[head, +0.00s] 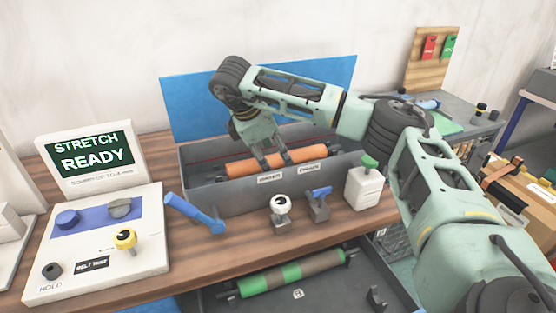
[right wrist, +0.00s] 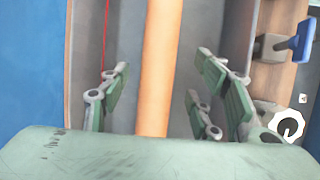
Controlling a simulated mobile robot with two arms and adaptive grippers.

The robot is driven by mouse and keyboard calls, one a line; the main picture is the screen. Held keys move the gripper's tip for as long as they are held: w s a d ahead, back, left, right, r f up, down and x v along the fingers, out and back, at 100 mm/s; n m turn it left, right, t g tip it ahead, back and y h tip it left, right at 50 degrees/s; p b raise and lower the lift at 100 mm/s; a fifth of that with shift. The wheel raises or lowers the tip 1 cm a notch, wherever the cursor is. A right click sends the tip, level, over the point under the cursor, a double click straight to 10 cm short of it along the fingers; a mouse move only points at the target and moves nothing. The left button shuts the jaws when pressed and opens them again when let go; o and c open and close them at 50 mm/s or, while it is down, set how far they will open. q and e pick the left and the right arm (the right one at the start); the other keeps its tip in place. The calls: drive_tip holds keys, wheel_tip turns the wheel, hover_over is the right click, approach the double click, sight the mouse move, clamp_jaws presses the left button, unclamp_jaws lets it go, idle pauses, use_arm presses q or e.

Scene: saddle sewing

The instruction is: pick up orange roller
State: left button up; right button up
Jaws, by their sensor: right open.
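The orange roller (head: 309,152) lies lengthwise in a grey trough on the wooden bench in the head view. It runs from top to bottom through the middle of the right wrist view (right wrist: 156,70). My right gripper (head: 275,160) reaches down into the trough over the roller. In the right wrist view, its open green fingers (right wrist: 165,95) stand on both sides of the roller with gaps to it. I cannot tell how far the fingertips are above the trough floor. My left gripper does not show.
A panel reading STRETCH READY (head: 92,158) stands at the left behind a control box (head: 100,245). A blue lever (head: 195,214), a white-topped knob (head: 280,207), a blue-handled clamp (head: 319,203) and a white bottle (head: 363,187) stand before the trough. A green roller (head: 290,274) lies below.

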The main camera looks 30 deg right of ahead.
sight(274, 156)
drive_tip(key=x, duration=0.4)
drive_tip(key=shift+w+p, duration=0.2)
drive_tip(key=shift+p, duration=0.1)
drive_tip(key=shift+r, duration=0.1)
clamp_jaws()
drive_tip(key=shift+w+r, duration=0.1)
idle(0.4)
